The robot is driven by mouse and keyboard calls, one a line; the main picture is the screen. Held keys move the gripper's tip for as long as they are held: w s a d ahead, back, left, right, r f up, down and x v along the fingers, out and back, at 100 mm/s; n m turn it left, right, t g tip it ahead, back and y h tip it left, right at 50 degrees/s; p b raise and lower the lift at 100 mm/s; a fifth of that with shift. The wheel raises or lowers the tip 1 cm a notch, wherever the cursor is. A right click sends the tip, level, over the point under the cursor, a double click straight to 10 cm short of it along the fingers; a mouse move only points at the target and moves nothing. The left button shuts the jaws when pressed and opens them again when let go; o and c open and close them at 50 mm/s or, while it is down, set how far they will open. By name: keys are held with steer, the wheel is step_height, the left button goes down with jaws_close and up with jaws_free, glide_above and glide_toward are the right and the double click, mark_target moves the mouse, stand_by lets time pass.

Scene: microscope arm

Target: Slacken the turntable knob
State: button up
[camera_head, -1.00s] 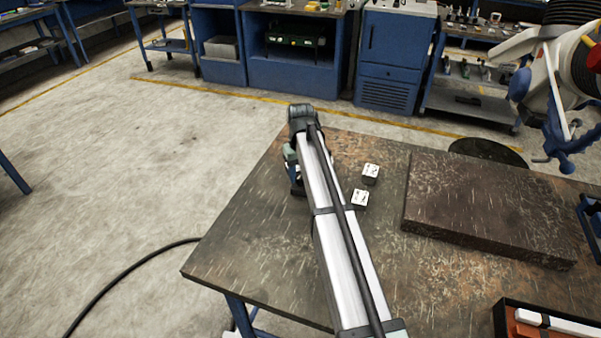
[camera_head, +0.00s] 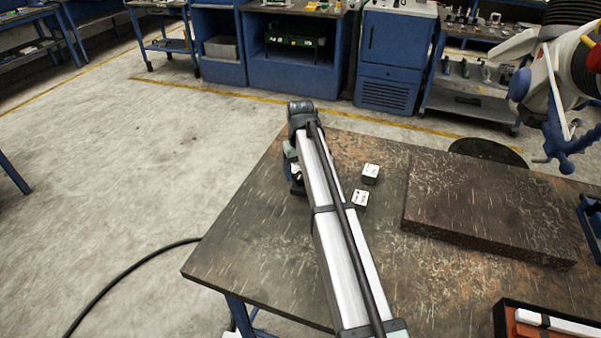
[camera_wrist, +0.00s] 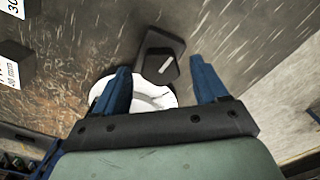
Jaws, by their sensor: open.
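In the wrist view a dark angular piece (camera_wrist: 160,58) with a short white mark looks like the turntable knob, though I cannot be sure. Beside it a white round part (camera_wrist: 133,95), perhaps the turntable, shows partly behind my left finger. My gripper (camera_wrist: 160,63) is open, its two blue fingers apart. The dark piece appears between and beyond the fingertips, with no clear contact. In the head view my own arm hides the dark piece and the white part, and most of my gripper.
Two small labelled blocks (camera_head: 370,174) (camera_head: 359,198) stand on the worn table (camera_head: 260,240) right of my arm. A thick dark slab (camera_head: 490,208) lies farther right. An open box (camera_head: 500,322) is at the front right. A blue and white device (camera_head: 562,100) stands at the upper right.

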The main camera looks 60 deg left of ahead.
mark_target(301, 175)
step_height(301, 175, up, 13)
stand_by(0.4)
steer(key=shift+f, duration=0.15)
stand_by(0.4)
